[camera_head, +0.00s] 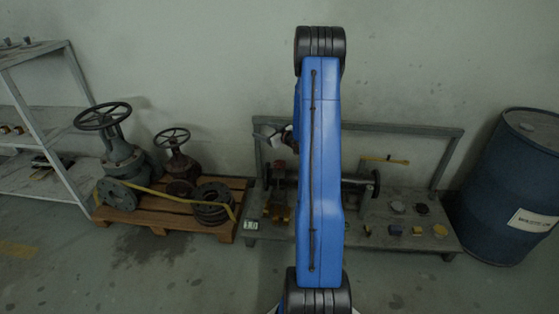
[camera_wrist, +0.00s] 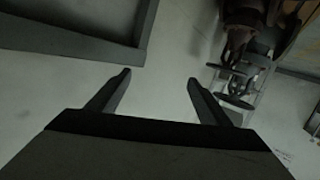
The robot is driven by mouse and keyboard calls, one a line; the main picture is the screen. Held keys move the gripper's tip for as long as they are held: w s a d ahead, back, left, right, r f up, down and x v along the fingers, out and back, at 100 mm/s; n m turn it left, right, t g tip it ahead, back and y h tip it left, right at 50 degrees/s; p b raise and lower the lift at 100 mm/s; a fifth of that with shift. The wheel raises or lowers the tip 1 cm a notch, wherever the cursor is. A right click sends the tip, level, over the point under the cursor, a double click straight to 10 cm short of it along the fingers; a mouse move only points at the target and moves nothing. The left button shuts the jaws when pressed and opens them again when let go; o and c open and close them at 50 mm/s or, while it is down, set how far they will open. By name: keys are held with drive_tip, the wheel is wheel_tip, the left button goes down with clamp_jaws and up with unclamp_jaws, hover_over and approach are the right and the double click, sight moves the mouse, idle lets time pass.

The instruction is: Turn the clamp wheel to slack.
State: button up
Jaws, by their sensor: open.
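A dark handwheel (camera_head: 376,183) sits upright at the right end of the pipe-like fixture (camera_head: 352,180) on the low bench. It looks like the clamp wheel, but I cannot be sure. A small red part (camera_head: 280,164) shows near the fixture's left end. My blue arm hides the fixture's middle. In the wrist view my gripper (camera_wrist: 155,85) is open, with nothing between its two fingers. Pale floor or wall lies beyond them. The handwheel on the bench is not clear in the wrist view. My gripper's fingers are not clear in the head view.
The bench (camera_head: 420,243) holds several small blocks and an upright frame (camera_head: 447,160). A pallet (camera_head: 150,215) at left carries a large valve (camera_head: 118,155) and a smaller one (camera_head: 178,165). A blue drum (camera_head: 508,190) stands right, shelving (camera_head: 60,130) left. The front floor is clear.

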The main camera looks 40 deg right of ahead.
drive_tip(key=s+a+r+m+g+h, duration=0.1)
drive_tip(key=s+a+r+g+h, duration=0.15)
drive_tip(key=a+r, duration=0.6)
drive_tip(key=s+a+r+m+g+h, duration=0.15)
drive_tip(key=s+a+r, duration=0.25)
drive_tip(key=a+r, duration=0.5)
drive_tip(key=s+a+r+m+g+y, duration=0.1)
drive_tip(key=s+a+r+g+y, duration=0.15)
drive_tip(key=s+a, duration=1.05)
drive_tip(key=s+a+r+m+g+y, duration=0.1)
drive_tip(key=s+a+r+g, duration=0.3)
drive_tip(key=s+a, duration=0.9)
drive_tip(key=w+d+m+g, duration=0.35)
drive_tip(key=w+d, duration=0.55)
drive_tip(key=d, duration=0.3)
drive_tip(key=m+g, duration=0.2)
drive_tip(key=m, duration=0.8)
hover_over(279, 163)
wheel_tip(279, 163, down, 24)
drive_tip(key=shift+y, duration=0.25)
wheel_tip(279, 163, down, 17)
drive_tip(key=shift+s+r, duration=0.15)
drive_tip(key=shift+r, duration=0.05)
